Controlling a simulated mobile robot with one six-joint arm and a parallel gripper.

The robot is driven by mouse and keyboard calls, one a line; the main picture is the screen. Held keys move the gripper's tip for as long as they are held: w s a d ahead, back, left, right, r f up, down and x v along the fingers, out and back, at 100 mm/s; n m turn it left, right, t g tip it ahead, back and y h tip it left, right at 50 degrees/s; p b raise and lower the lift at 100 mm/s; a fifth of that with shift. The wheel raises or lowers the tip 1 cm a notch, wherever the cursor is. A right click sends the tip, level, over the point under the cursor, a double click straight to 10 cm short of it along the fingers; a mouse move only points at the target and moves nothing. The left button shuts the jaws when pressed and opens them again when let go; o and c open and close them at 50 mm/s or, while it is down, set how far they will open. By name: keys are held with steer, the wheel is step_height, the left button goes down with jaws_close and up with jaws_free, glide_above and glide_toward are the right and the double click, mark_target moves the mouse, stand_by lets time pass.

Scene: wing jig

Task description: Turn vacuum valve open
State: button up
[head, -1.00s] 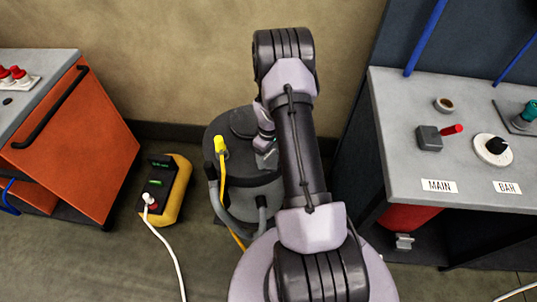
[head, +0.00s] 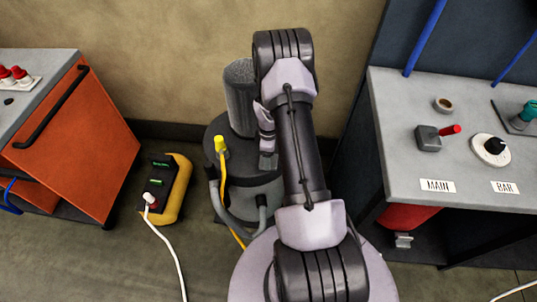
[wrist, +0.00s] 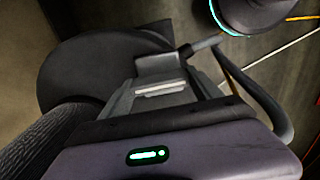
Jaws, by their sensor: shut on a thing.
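The round dark grey vacuum drum (head: 213,178) stands on the floor in the head view, partly hidden by my arm. My gripper (head: 267,158) points down at the right part of its top. In the wrist view my gripper (wrist: 165,78) is shut at the drum, and the dark round top (wrist: 85,65) lies beyond it. The vacuum valve is mostly hidden between the fingers, so its angle cannot be told. A grey, rough-textured upright cylinder (head: 238,95) stands over the drum's top, left of my gripper; it also shows at the wrist view's lower left (wrist: 55,140).
A yellow-and-black meter (head: 165,185) with green readouts and a white cable stands left of the drum. A yellow fitting (head: 219,143) and hoses are at the drum's left. An orange cabinet (head: 85,150) is at left. A grey bench (head: 400,105) with a red-handled lever (head: 430,138) is at right.

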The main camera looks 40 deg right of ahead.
stand_by(0.4)
steer(key=o, duration=1.4)
step_height(320, 180, up, 17)
steer(key=p, duration=0.5)
steer(key=shift+r, duration=0.2)
